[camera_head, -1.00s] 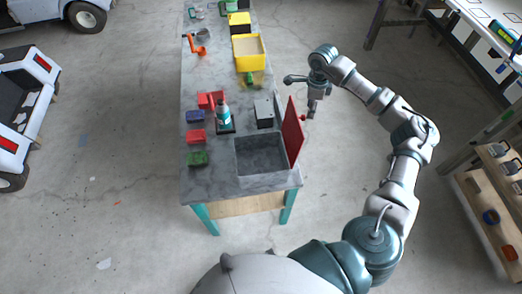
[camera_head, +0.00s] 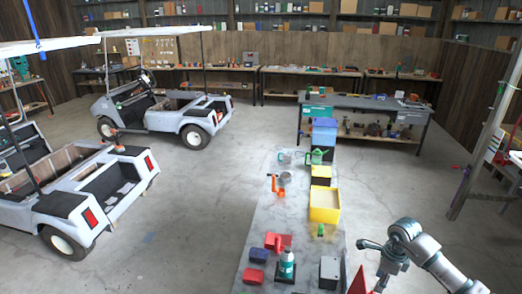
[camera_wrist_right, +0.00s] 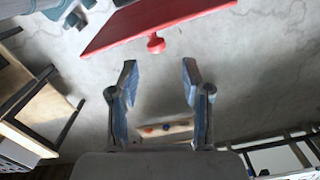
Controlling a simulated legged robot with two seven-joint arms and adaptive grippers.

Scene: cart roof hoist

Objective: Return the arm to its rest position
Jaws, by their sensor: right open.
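My right arm enters the head view from the bottom right corner. Its gripper (camera_head: 380,284) hangs low near the bottom edge, just right of the red panel (camera_head: 359,282) at the worktable's right side. In the right wrist view my right gripper (camera_wrist_right: 157,66) has its two blue-grey fingers spread, with nothing between them. The red panel (camera_wrist_right: 150,22) with its round red knob (camera_wrist_right: 155,44) lies beyond the fingertips, apart from them. My left gripper is in neither view.
A long grey worktable (camera_head: 258,222) holds a yellow bin (camera_head: 325,204), a teal bottle (camera_head: 287,263), red and blue boxes and an orange tool. White carts (camera_head: 165,118) stand at left. Benches line the back wall. Bare floor (camera_head: 190,225) lies left of the table.

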